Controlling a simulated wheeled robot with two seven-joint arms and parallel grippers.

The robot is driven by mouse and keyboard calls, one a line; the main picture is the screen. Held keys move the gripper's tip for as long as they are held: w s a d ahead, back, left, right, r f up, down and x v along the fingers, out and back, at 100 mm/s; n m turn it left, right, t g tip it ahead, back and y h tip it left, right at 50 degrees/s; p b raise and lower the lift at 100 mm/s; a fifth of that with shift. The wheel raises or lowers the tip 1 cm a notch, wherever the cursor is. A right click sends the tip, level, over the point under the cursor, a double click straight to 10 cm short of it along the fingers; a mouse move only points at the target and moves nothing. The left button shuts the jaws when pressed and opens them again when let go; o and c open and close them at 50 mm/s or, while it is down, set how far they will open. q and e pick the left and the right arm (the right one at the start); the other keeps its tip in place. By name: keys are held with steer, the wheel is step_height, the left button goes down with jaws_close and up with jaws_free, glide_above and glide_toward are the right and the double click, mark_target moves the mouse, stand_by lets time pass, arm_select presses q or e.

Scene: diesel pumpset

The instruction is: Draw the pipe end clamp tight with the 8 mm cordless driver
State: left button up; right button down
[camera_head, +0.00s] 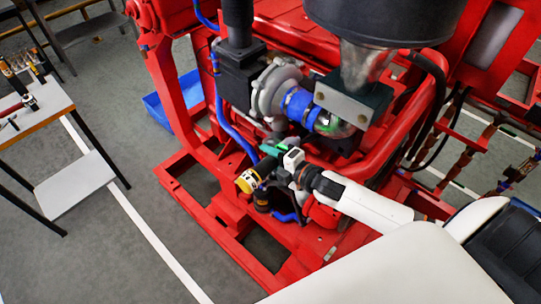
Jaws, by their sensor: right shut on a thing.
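My right gripper (284,166) is in front of the engine, at the end of the white arm coming in from the lower right. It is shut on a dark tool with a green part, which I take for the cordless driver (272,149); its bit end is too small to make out. A blue hose (298,104) joins the turbocharger (273,88) to a metal pipe (340,127) above the gripper. My left gripper is not in view.
A red engine frame (180,185) surrounds the work, with a thick red tube (405,115) at right. A yellow-banded round part (248,181) is close left of the gripper. A table (45,105) with small tools stands at far left.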

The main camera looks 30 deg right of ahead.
mark_target(260, 165)
steer(key=shift+w+d+r, duration=0.1)
steer(key=shift+w+d, duration=0.1)
steer(key=shift+d, duration=0.2)
steer(key=shift+s+a, duration=0.1)
steer(key=shift+a, duration=0.1)
stand_by(0.3)
steer(key=shift+w+d+r+p, duration=0.2)
steer(key=shift+d+p, duration=0.1)
steer(key=shift+d, duration=0.2)
stand_by(1.4)
steer(key=shift+a, duration=0.1)
stand_by(0.4)
steer(key=shift+a, duration=0.15)
stand_by(0.4)
steer(key=shift+s+a+f+p, duration=0.15)
steer(key=shift+s+a+p, duration=0.2)
steer(key=shift+a, duration=0.35)
steer(key=shift+s+a, duration=0.3)
steer(key=shift+a, duration=0.55)
steer(key=shift+s+a, duration=0.25)
steer(key=shift+a, duration=0.65)
